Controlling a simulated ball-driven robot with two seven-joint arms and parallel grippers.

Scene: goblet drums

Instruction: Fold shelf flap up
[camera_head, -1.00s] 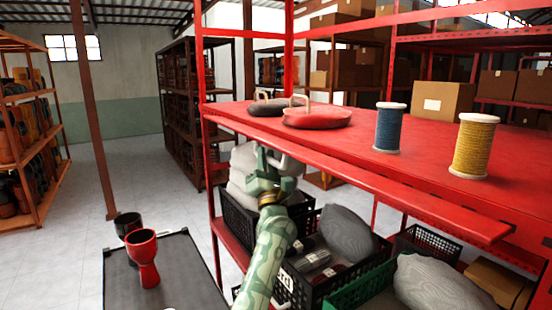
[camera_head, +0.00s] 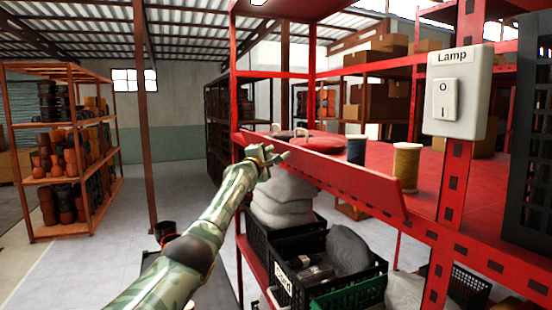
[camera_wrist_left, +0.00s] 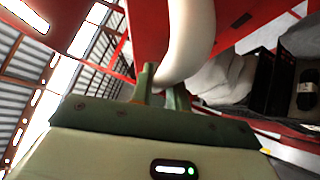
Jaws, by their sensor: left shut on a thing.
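The shelf flap (camera_head: 340,182) is a long red strip along the front edge of the red shelf board (camera_head: 432,172) in the head view. It slants, and its exact angle is hard to tell. My left gripper (camera_head: 270,155) is at the flap's far left part. In the left wrist view my left gripper (camera_wrist_left: 160,84) is shut on a pale curved piece like a handle (camera_wrist_left: 190,42), in front of a red panel (camera_wrist_left: 150,25). The grip point is small and partly hidden in the head view. My right gripper is out of view.
A white lamp switch (camera_head: 458,92) is on the right post. Below are black crates (camera_head: 330,275) with sacks.

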